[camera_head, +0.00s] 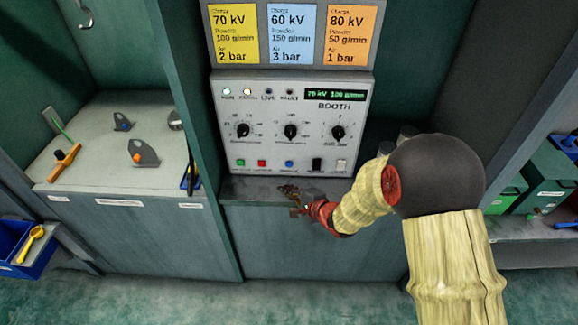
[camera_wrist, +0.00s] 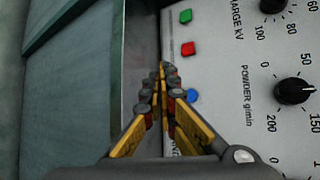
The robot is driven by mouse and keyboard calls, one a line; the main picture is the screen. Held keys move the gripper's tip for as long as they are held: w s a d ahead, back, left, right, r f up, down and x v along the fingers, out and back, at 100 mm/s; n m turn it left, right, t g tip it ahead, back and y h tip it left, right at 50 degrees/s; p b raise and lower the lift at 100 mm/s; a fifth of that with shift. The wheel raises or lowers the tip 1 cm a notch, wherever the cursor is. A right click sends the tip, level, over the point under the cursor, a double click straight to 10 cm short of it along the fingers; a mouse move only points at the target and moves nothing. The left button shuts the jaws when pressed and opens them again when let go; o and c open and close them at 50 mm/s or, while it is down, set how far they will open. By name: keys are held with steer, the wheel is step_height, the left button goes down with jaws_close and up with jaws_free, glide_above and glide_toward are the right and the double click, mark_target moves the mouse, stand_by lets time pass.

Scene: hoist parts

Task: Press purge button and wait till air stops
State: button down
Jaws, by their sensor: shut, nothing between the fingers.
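The booth control panel (camera_head: 265,125) carries a row of small buttons along its lower edge. These are green (camera_head: 240,162), red (camera_head: 262,163) and blue (camera_head: 289,163), with a black switch and a pale button to the right. I cannot read which one is labelled purge. My gripper (camera_head: 290,190) is shut and empty, in front of the panel below the blue button. The red button (camera_wrist: 188,49) and green button (camera_wrist: 185,16) are clear. I cannot tell whether the fingers touch the panel.
Three knobs, indicator lamps and a lit display (camera_head: 335,93) sit above the buttons. Coloured setting cards (camera_head: 292,35) hang over the panel. A narrow grey ledge (camera_head: 240,187) juts out beneath it. A counter (camera_head: 75,180) with loose parts stands left; green bins (camera_head: 515,165) stand right.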

glide_toward(279, 166)
steer(key=shift+s+a+f+b, duration=0.1)
steer(key=shift+a+f+b, duration=0.05)
steer(key=shift+a+f, duration=0.4)
steer(key=shift+s+a+f+b, duration=0.15)
steer(key=shift+a+f, duration=0.2)
steer(key=shift+a, duration=0.3)
steer(key=shift+w+f+p, duration=0.1)
steer(key=shift+w+p, duration=0.25)
steer(key=shift+w, duration=0.6)
steer(key=shift+w, duration=0.1)
steer(key=shift+w+p, duration=0.1)
steer(key=shift+p, duration=0.25)
steer(key=shift+w, duration=0.2)
steer(key=shift+w+p, duration=0.4)
steer(key=shift+p, duration=0.2)
stand_by(0.3)
steer(key=shift+s+p, duration=0.45)
steer(key=shift+s, duration=0.35)
steer(key=shift+s, duration=0.1)
